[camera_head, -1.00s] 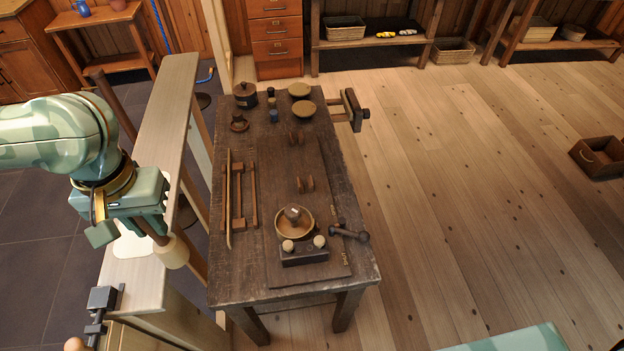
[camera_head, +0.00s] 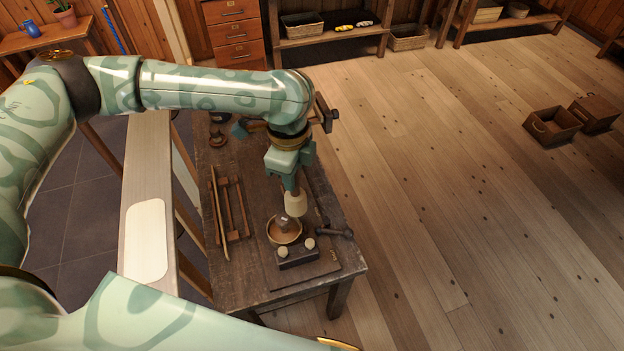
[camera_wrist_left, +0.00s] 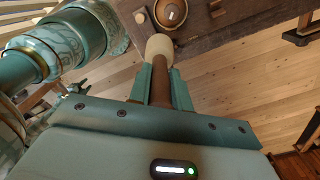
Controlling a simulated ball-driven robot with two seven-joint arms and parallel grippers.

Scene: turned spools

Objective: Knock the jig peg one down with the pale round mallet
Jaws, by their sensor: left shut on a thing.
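The jig is a dark block (camera_head: 297,257) at the near end of the bench, with two pale round-topped pegs, a left one (camera_head: 282,253) and a right one (camera_head: 310,243). Both stand upright; I cannot tell which is peg one. My left gripper (camera_head: 288,178) is shut on the brown handle of the pale round mallet (camera_head: 296,203), whose head hangs down above the bench, behind the pegs and apart from them. In the left wrist view the mallet head (camera_wrist_left: 160,46) points away from the jaws, towards the bowl. My right gripper is out of view.
A round wooden bowl (camera_head: 272,232) with something in it sits right behind the jig, close under the mallet. A dark hammer-like tool (camera_head: 336,231) lies to the right. A wooden rack (camera_head: 228,208) lies to the left.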

